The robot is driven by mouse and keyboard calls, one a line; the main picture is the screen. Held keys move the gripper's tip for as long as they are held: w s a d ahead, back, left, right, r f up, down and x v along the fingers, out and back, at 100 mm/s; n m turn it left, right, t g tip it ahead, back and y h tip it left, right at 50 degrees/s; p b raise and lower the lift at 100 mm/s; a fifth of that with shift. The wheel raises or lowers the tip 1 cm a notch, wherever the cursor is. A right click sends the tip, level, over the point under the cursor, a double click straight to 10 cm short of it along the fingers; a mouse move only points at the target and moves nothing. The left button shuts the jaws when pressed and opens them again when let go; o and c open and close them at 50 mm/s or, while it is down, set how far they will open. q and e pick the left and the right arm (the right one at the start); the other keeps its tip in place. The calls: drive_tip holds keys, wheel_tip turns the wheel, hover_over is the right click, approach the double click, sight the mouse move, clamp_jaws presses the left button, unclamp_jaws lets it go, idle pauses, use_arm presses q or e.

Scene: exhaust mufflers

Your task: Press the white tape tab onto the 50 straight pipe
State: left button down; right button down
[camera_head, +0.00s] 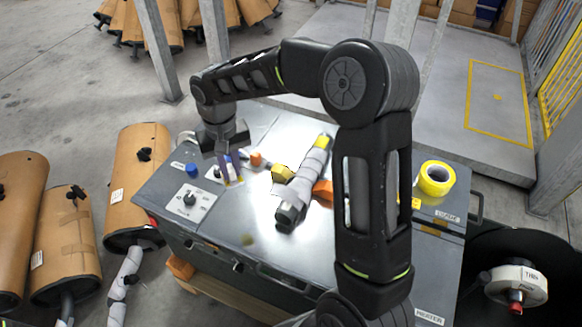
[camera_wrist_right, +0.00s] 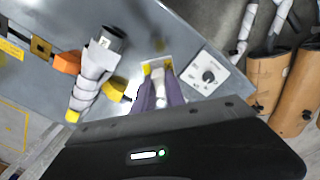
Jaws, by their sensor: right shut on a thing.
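The straight pipe (camera_head: 303,186), wrapped in pale grey-white material, lies slantwise on the metal bench, with a yellow upper end and a dark lower end. In the right wrist view the pipe (camera_wrist_right: 90,82) is left of my fingers. My right gripper (camera_head: 231,176) hangs left of the pipe, apart from it, near the control panel. In the wrist view its purple fingers (camera_wrist_right: 159,82) are shut on a small white piece (camera_wrist_right: 160,90), apparently the white tape tab, partly hidden between them. My left gripper is out of view.
Yellow (camera_head: 281,173) and orange (camera_head: 323,189) blocks flank the pipe. A yellow tape roll (camera_head: 435,178) lies on the bench at right. A knob panel (camera_head: 188,203) and blue button (camera_head: 192,169) are at left. The front bench surface is mostly clear.

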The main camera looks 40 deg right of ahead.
drive_tip(key=s+d+f+m, duration=0.1)
drive_tip(key=s+d+m, duration=0.3)
drive_tip(key=d+m, duration=0.1)
drive_tip(key=s+d+f+m+p, duration=0.1)
drive_tip(key=s+d+m, duration=0.2)
drive_tip(key=d, duration=0.4)
drive_tip(key=shift+s+d+f+m, duration=0.25)
drive_tip(key=shift+s+d+m, duration=0.15)
drive_tip(key=shift+m, duration=0.5)
drive_tip(key=shift+f, duration=0.1)
drive_tip(key=b, duration=0.3)
hover_over(291, 197)
drive_tip(key=shift+f, duration=2.45)
drive_tip(key=shift+f+b, duration=1)
drive_tip(key=shift+f, duration=0.05)
drive_tip(key=shift+f+b, duration=0.35)
drive_tip(key=shift+f, duration=0.05)
drive_tip(key=shift+r, duration=0.1)
drive_tip(key=shift+r+p, duration=0.3)
drive_tip(key=shift+r, duration=0.15)
drive_tip(key=shift+f+b, duration=0.5)
drive_tip(key=shift+f, duration=0.05)
